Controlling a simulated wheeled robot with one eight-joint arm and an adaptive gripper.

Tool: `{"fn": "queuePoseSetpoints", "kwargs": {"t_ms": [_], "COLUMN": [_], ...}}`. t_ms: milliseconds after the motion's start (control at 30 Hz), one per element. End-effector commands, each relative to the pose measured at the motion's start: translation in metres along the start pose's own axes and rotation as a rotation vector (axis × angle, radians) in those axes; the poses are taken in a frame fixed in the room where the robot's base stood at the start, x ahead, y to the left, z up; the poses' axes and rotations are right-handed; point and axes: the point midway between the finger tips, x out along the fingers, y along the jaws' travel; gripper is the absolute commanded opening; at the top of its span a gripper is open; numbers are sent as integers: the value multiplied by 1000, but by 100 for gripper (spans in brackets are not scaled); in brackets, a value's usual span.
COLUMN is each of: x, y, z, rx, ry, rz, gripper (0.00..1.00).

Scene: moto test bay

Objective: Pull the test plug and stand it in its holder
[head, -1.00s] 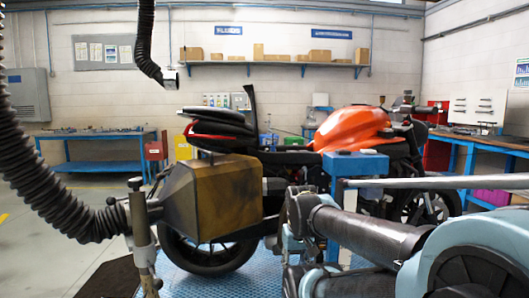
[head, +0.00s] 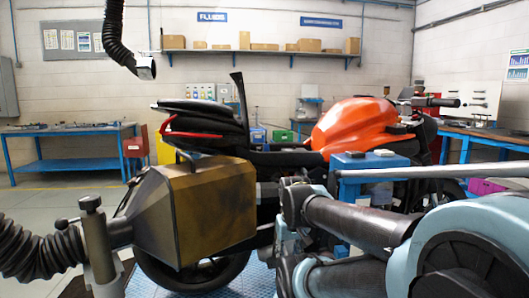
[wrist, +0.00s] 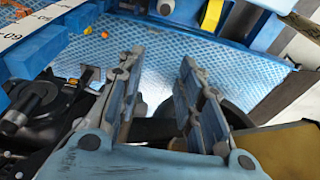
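I cannot make out the test plug or its holder for certain in either view. The motorcycle with an orange tank (head: 350,125) stands ahead of me in the head view. A blue stand (head: 372,172) beside it carries a small dark block and a small pale block on top; I cannot tell whether either is the holder. My gripper (wrist: 162,70) is open and empty in the wrist view, above the blue textured platform (wrist: 230,72). In the head view my arm reaches in from the right, and its fingertips cannot be made out.
A brown boxy hood (head: 200,215) on a grey post and black hose stands at the bike's rear, close to my arm. It also borders the wrist view's lower right (wrist: 290,150). A second hose (head: 115,35) hangs overhead.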

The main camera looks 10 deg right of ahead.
Motion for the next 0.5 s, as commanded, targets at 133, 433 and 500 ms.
{"fn": "queuePoseSetpoints", "kwargs": {"t_ms": [133,433,500], "x": [0,-36,-52], "y": [0,0,0], "z": [0,-22,-39], "rx": [0,-1,-2], "ry": [0,0,-7], "rz": [0,-1,-1], "gripper": [38,48,48]}}
